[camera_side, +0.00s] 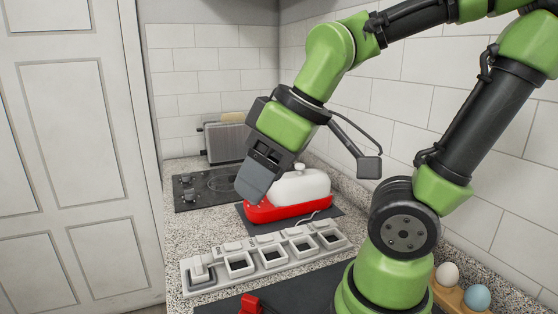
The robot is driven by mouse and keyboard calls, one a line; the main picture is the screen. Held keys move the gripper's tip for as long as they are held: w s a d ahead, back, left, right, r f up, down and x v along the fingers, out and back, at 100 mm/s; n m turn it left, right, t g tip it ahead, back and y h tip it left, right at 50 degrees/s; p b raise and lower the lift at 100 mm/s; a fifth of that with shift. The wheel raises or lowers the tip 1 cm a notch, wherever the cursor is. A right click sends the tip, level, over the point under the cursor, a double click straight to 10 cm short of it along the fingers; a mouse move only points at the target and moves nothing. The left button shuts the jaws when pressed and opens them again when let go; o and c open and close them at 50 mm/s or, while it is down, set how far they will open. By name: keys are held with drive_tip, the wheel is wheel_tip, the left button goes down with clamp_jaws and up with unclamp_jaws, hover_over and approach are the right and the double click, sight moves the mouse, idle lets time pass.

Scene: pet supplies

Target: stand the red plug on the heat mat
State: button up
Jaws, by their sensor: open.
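A small red piece, which looks like the red plug (250,303), is at the bottom edge of the view, partly cut off by the frame. It is on or over a dark flat mat (215,307) in the foreground; I cannot tell if this is the heat mat. Another dark mat (338,213) lies farther back under a red and white appliance. My gripper (252,192) is open, with its fingers pointing down near the appliance's left end, well behind and above the red plug. No object shows between its fingers.
A pale socket strip (216,256) with several square recesses crosses the counter; a white plug (198,268) sits at its left end. The red-based appliance (290,208) has a white cover. A toaster (226,141) and hob (208,187) stand behind. Eggs (447,273) sit at right.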

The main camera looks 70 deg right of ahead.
drive_tip(key=s+m, duration=0.1)
drive_tip(key=r+m+t, duration=0.1)
drive_tip(key=m, duration=0.1)
drive_tip(key=s+a+r+m, duration=0.1)
drive_tip(key=m, duration=0.1)
drive_tip(key=shift+s+r+t+y, duration=0.25)
drive_tip(key=shift+s+t+y, duration=0.05)
drive_tip(key=shift+s+t, duration=0.1)
